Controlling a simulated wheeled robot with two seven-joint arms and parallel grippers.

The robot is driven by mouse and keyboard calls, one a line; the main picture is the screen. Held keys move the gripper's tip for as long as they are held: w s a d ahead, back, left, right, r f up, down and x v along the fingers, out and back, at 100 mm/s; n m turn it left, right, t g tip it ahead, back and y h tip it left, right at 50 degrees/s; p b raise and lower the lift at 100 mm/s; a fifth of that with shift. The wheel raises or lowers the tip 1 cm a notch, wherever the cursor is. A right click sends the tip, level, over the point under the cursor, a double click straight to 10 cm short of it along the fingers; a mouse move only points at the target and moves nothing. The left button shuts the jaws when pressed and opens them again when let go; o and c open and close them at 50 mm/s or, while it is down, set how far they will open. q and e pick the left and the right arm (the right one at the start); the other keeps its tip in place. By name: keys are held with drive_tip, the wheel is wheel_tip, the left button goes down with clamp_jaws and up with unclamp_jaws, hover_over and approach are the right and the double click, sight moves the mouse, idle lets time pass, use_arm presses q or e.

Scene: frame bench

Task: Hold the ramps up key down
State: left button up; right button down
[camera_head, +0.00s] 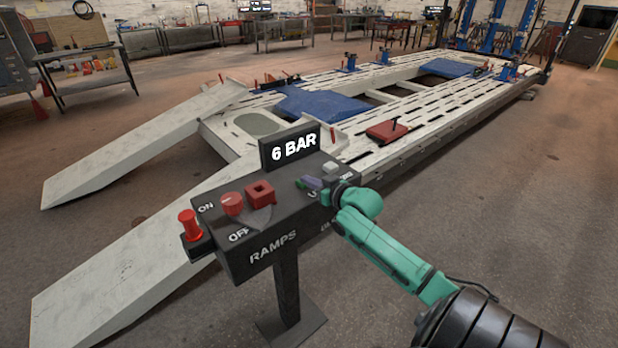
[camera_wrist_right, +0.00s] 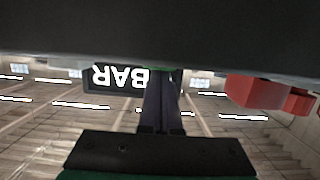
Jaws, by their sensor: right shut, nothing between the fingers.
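The dark control box (camera_head: 262,241) marked RAMPS stands on a post and carries a 6 BAR display (camera_head: 291,149). My right gripper (camera_head: 304,183) reaches the box's top from the right. Its bluish-grey fingers are shut together with nothing between them. In the right wrist view the fingers (camera_wrist_right: 163,80) end at a sliver of green (camera_wrist_right: 172,69), perhaps a key, mostly hidden by the fingertips. I cannot tell whether it is pressed. A pale grey key (camera_head: 330,168) sits behind the fingers. The key labels are mostly covered. My left gripper is not in view.
A red knob (camera_head: 232,204), a red square block (camera_head: 260,192) and a red mushroom button (camera_head: 189,225) are at the box's left. Behind is a long slotted lift platform (camera_head: 440,118) with sloping ramps (camera_head: 135,145). The floor at right is clear.

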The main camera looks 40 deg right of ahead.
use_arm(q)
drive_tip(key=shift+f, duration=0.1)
use_arm(e)
drive_tip(key=shift+s+a+f, duration=0.1)
drive_tip(key=shift+s+f, duration=0.1)
drive_tip(key=shift+f, duration=0.6)
drive_tip(key=r+p, duration=0.1)
drive_tip(key=r, duration=0.1)
drive_tip(key=r+p, duration=0.4)
drive_tip(key=shift+w, duration=0.25)
drive_tip(key=shift+s+f+b, duration=0.25)
drive_tip(key=shift+s+b, duration=0.15)
drive_tip(key=shift+s, duration=0.1)
drive_tip(key=shift+s+f+b, duration=0.25)
drive_tip(key=shift+s+b, duration=0.1)
drive_tip(key=shift+s, duration=0.15)
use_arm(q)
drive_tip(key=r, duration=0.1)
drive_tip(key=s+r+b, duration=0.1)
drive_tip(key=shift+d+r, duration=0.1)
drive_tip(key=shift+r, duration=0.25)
use_arm(e)
drive_tip(key=r+v, duration=0.1)
drive_tip(key=v, duration=0.7)
